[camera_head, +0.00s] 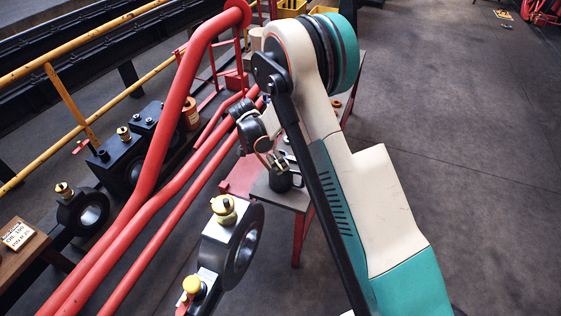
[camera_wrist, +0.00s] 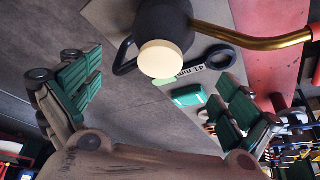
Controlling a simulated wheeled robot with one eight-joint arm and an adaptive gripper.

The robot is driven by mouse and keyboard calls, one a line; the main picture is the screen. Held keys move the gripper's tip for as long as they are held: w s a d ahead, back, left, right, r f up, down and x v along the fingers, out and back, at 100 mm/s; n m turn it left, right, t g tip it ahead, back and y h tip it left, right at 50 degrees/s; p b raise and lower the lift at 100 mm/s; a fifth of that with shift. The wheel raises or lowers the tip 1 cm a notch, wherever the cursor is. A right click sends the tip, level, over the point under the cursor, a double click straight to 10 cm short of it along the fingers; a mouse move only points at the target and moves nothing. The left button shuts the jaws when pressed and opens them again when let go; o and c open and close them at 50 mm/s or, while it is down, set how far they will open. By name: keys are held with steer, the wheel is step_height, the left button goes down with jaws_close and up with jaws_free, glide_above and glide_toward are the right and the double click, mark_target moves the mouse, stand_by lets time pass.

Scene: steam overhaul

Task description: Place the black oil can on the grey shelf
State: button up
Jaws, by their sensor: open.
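The black oil can (camera_wrist: 160,18) is at the top of the wrist view, with a brass spout (camera_wrist: 262,40) to the right, a cream round knob and a dark loop handle on its left. It also shows in the head view as a dark can (camera_head: 280,181) on a grey top (camera_head: 274,199) with red legs. My gripper (camera_wrist: 158,84) is open, its green-padded fingers spread wide, with nothing between them; the can lies beyond the fingertips. In the head view my gripper (camera_head: 272,158) is just above the can, partly hidden by my arm. I cannot tell which surface is the grey shelf.
A black ring-ended tool (camera_wrist: 220,57) labelled 41 mm and a teal box (camera_wrist: 189,95) lie near the can. Thick red pipes (camera_head: 160,150) run left of my arm.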

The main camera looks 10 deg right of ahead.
steer(key=s+d+r+n+t+y, duration=0.1)
steer(key=s+r+n, duration=0.35)
steer(key=r, duration=0.75)
steer(key=s+d+r+n+t+y, duration=0.1)
steer(key=s+r+n, duration=0.35)
steer(key=r, duration=0.85)
steer(key=s+r+n+t+y, duration=0.1)
steer(key=s+r+n+t, duration=0.1)
steer(key=s, duration=1)
steer(key=s+d+r+n+t+y, duration=0.1)
steer(key=s+r+n, duration=0.3)
steer(key=s, duration=0.8)
steer(key=shift+d+r+n+t+y, duration=0.25)
steer(key=shift+n+t+y, duration=0.05)
steer(key=shift+n+t, duration=0.35)
steer(key=shift+s, duration=0.1)
steer(key=shift+c, duration=0.3)
